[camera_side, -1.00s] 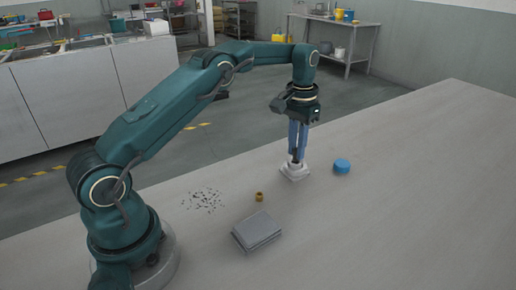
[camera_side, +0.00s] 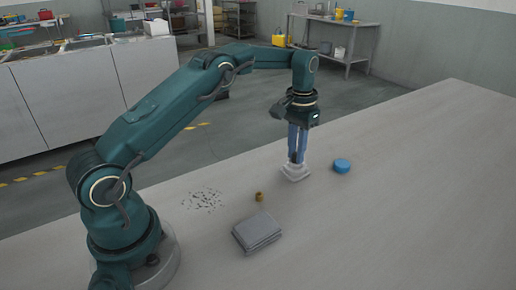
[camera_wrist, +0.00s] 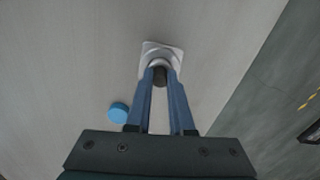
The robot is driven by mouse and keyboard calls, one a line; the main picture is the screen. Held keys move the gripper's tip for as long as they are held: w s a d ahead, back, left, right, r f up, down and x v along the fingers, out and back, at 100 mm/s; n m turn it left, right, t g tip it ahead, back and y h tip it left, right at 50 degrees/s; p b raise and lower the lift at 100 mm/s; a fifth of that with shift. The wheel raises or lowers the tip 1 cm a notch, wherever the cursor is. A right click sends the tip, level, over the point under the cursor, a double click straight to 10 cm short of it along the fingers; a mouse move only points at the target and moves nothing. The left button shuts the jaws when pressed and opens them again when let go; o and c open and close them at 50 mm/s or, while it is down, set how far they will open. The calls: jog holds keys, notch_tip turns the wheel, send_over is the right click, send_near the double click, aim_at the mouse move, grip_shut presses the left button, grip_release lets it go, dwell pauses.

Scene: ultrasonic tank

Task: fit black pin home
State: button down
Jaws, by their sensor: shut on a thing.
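The black pin (camera_wrist: 160,77) is between my fingertips in the wrist view, its dark end showing. My gripper (camera_side: 297,158) is shut on it and points down, with its blue fingers at the white socket (camera_side: 296,174). The socket has a square base and a raised round collar, and it also shows in the wrist view (camera_wrist: 152,47). The pin's lower end is hidden by the fingers and the collar, so I cannot tell how deep it sits.
A blue round cap (camera_side: 341,166) lies right of the socket. Small dark specks (camera_side: 203,200) are scattered on the table at left. The table's right side is clear.

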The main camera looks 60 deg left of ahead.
jog(key=shift+f, duration=0.25)
dwell(0.7)
jog(key=c, duration=0.7)
grip_release()
jog(key=shift+r, duration=2.65)
